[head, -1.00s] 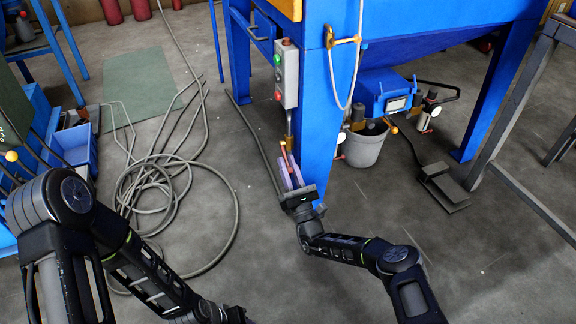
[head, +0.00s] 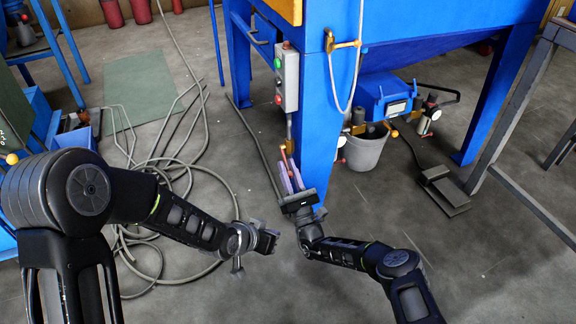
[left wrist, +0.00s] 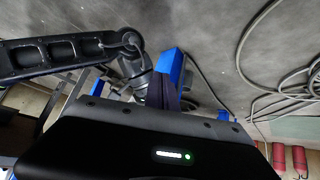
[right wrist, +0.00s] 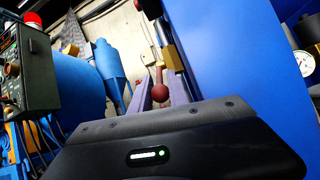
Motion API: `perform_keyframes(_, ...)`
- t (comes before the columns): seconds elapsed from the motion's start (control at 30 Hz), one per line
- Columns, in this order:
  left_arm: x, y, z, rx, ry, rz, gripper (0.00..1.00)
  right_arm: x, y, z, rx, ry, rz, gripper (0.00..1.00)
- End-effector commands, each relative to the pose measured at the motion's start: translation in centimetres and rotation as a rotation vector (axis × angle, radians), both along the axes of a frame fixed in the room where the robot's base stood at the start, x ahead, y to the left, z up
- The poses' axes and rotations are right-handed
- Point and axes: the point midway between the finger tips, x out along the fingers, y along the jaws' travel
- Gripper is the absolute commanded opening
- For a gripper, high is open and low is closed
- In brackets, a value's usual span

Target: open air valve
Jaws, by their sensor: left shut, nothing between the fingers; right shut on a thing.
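The air valve is low on the blue leg of the cabinet. Its lever (head: 285,153) stands up at the leg, and its red ball end (right wrist: 160,93) and brass body (right wrist: 171,58) show in the right wrist view. My right gripper (head: 290,178) is at the valve with its purple-grey fingers around the lever, shut on it; the red ball sits between the fingers. My left gripper (head: 270,241) is shut and empty, low over the floor to the left of my right wrist. Its fingers (left wrist: 167,92) show dark and together in the left wrist view.
The blue cabinet leg (head: 316,150) stands right beside the right gripper. A control box with buttons (head: 287,78) hangs above the valve. A grey bucket (head: 364,151) and foot pedal (head: 444,188) are to the right. Coiled hose (head: 175,180) lies on the floor at left.

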Motion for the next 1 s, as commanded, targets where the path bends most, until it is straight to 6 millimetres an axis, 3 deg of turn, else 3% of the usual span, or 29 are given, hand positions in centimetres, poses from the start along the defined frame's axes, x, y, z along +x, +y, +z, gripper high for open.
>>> perform_keyframes(0.03, 2.6, -1.6, 3.5, 0.04, -0.121, -0.099, 0.0, 0.0, 0.0, -0.1, 0.0, 0.002, -0.001, 0.0)
perform_keyframes(0.1, 5.6, -3.3, 7.8, 0.119, -0.286, -0.242, 0.0, 0.0, 0.0, -0.1, 0.0, 0.002, -0.001, 0.0)
perform_keyframes(0.2, 9.0, -4.4, 13.3, 0.265, -0.5, -0.42, 0.0, 0.0, 0.0, -0.1, 0.0, 0.002, -0.001, 0.0)
perform_keyframes(0.27, 10.7, -3.9, 14.9, 0.367, -0.59, -0.507, 0.0, 0.0, 0.0, -0.1, 0.0, 0.002, -0.001, 0.0)
perform_keyframes(0.43, 11.0, -3.7, 15.0, 0.491, -0.662, -0.641, 0.0, 0.1, 0.0, 0.0, 0.0, 0.002, -0.001, 0.0)
perform_keyframes(1.0, 11.6, -4.2, 14.2, 0.498, -0.663, -0.648, 0.0, 0.1, 0.0, 0.0, 0.0, 0.001, -0.001, 0.0)
